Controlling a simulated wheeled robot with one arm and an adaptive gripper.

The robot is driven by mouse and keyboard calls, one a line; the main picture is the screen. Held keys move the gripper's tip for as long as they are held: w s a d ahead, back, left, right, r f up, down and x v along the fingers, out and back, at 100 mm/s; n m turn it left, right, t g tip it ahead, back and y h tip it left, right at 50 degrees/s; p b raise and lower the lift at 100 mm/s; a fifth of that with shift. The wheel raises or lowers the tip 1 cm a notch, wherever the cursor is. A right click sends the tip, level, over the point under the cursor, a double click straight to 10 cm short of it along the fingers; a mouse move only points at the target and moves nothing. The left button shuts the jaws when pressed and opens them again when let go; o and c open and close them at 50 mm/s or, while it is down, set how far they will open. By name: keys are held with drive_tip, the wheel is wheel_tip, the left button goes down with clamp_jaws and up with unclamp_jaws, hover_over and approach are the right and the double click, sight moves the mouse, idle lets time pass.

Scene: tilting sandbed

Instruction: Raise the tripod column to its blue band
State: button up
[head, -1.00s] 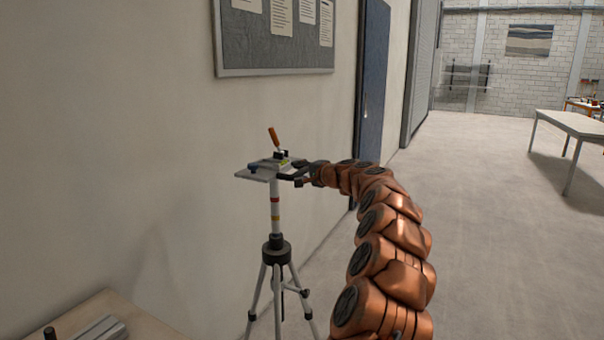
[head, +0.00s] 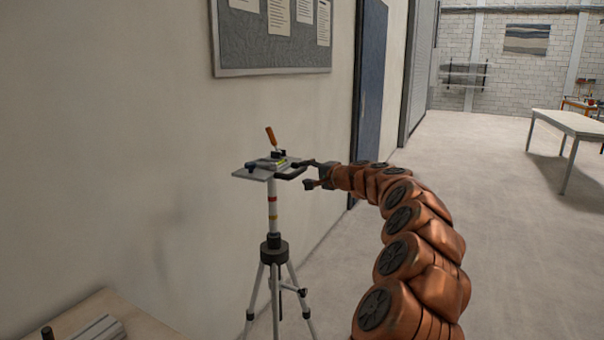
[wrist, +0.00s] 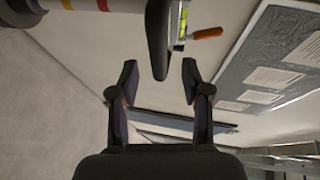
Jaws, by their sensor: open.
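The tripod (head: 273,250) stands by the wall with a light column (head: 272,206) rising from its dark collar. My gripper (head: 305,174) is open and empty at the right of the plate. In the wrist view, the dark bar (wrist: 157,38) reaches between the open fingertips (wrist: 160,70) in the picture; I cannot tell contact.
The wall with a notice board (head: 270,50) is close behind the tripod. A wooden bench (head: 90,305) is at the lower left. A white table (head: 568,124) stands at the far right. The floor (head: 500,240) on the right is clear.

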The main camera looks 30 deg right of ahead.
drive_tip(key=v, duration=0.6)
drive_tip(key=shift+s+r, duration=0.15)
drive_tip(key=shift+s, duration=0.25)
drive_tip(key=s+a+r+n+g+y+p, duration=0.1)
drive_tip(key=s+a+n+g+y, duration=0.15)
drive_tip(key=a, duration=0.75)
drive_tip(key=s+a+n+g+y+p, duration=0.15)
drive_tip(key=a+n, duration=0.25)
drive_tip(key=a, duration=0.6)
drive_tip(key=s+a+r+n+g+y, duration=0.1)
drive_tip(key=s+a+n+g+y, duration=0.15)
drive_tip(key=a, duration=0.85)
drive_tip(key=s+a+f+n+g+p, duration=0.1)
drive_tip(key=s+a+f+n+g, duration=0.15)
drive_tip(key=s+a, duration=0.5)
drive_tip(key=s+a+f+n+g+h+p, duration=0.1)
drive_tip(key=s+a+f+n+g+h, duration=0.2)
drive_tip(key=s, duration=0.6)
drive_tip(key=s+d+f+g+h+p, duration=0.1)
drive_tip(key=s+f, duration=0.4)
drive_tip(key=s, duration=0.7)
drive_tip(key=s+d+f+n+g+h+p, duration=0.1)
drive_tip(key=s+d+f+g+h, duration=0.3)
drive_tip(key=s, duration=0.9)
drive_tip(key=shift+d+f+p, duration=0.3)
drive_tip(key=shift+d+f, duration=0.3)
drive_tip(key=shift+d, duration=0.25)
drive_tip(key=shift+s+h, duration=0.1)
drive_tip(key=shift+h, duration=0.15)
